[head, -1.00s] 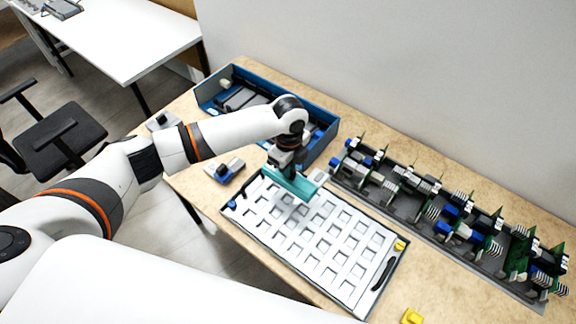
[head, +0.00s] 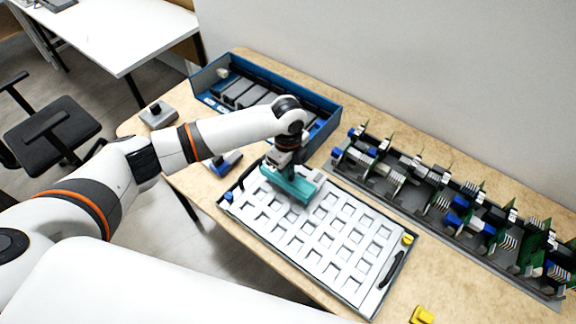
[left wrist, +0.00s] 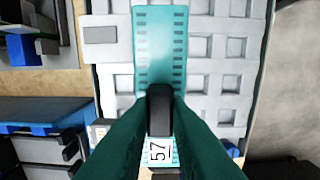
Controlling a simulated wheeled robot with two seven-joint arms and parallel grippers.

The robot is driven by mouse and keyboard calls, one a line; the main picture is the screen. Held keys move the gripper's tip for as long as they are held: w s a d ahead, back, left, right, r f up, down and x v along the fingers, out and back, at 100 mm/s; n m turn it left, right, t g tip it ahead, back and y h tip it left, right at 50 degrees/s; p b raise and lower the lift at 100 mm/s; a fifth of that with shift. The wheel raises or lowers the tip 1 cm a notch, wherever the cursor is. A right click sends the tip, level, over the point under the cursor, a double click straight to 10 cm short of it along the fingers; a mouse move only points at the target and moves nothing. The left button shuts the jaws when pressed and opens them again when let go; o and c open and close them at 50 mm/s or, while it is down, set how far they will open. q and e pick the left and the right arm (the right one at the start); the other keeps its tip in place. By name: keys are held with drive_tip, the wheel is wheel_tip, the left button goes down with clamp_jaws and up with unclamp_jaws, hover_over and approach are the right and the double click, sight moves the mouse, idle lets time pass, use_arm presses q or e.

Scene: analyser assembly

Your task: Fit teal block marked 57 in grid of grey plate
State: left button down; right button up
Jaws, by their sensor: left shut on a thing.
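The teal block marked 57 (head: 290,184) is a long piece held by my left gripper (head: 284,170) over the far left part of the grey plate (head: 330,236). The plate is a light grey tray with a grid of square recesses. In the left wrist view the block (left wrist: 160,50) lies lengthwise under my left gripper (left wrist: 160,110), with its white 57 label near the bottom. The gripper is shut on it. The block covers some recesses of the plate (left wrist: 228,60); I cannot tell whether it touches the plate. My right gripper is not in view.
A blue bin (head: 205,78) with grey modules stands behind the plate. A dark rack (head: 400,200) with several circuit boards runs along the right. Small blue-grey parts (head: 225,163) lie left of the plate. A yellow piece (head: 421,315) lies at the front.

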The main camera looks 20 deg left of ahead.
use_arm(q)
drive_tip(key=shift+f+b, duration=0.45)
drive_tip(key=shift+f, duration=0.2)
drive_tip(key=shift+f+b, duration=0.45)
drive_tip(key=shift+f, duration=0.6)
drive_tip(key=shift+f, duration=0.1)
drive_tip(key=shift+f, duration=0.2)
drive_tip(key=c, duration=1.3)
unclamp_jaws()
drive_tip(key=c, duration=0.3)
drive_tip(key=shift+c, duration=0.2)
drive_tip(key=shift+r+p, duration=0.2)
drive_tip(key=shift+p, duration=0.2)
